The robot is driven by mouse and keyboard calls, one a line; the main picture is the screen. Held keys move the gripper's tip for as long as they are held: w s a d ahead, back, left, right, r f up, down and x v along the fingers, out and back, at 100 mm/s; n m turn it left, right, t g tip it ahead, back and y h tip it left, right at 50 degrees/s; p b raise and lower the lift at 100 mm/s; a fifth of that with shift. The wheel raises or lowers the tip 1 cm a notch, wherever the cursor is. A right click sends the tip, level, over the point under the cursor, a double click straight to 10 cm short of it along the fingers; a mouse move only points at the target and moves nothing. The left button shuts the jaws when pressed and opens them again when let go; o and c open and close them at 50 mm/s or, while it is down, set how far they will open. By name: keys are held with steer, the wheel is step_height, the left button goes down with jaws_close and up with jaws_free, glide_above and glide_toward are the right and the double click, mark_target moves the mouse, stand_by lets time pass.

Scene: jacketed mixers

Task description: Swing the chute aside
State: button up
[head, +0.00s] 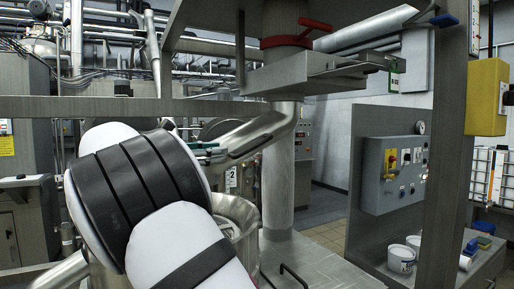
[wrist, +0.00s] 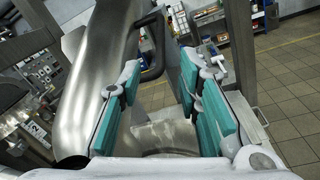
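The chute is a bent, shiny metal tube (head: 262,132) below the hopper plate in the head view, sloping down to the left. In the wrist view the chute (wrist: 98,62) fills the left side, and a dark loop handle (wrist: 153,48) stands out from it. My gripper (wrist: 160,80) has teal pads spread wide apart, with nothing held between them. The handle appears just beyond the fingertips, nearer the left one; I cannot tell whether they touch. In the head view my gripper (head: 210,151) is beside the chute, partly hidden behind my white arm.
A steel vessel (head: 238,212) stands open below the chute. A red-handled valve (head: 290,38) sits above the chute. A steel post (head: 452,150) and a control box (head: 393,172) are at right. Tiled floor (wrist: 285,95) shows clear at the right of the wrist view.

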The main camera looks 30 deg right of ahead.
mark_target(253, 148)
steer(key=d, duration=0.4)
steer(key=d+p, duration=0.1)
steer(key=d, duration=0.3)
steer(key=d+p, duration=0.1)
steer(key=d, duration=0.3)
steer(key=shift+w, duration=0.4)
steer(key=shift+c, duration=0.5)
jaws_close()
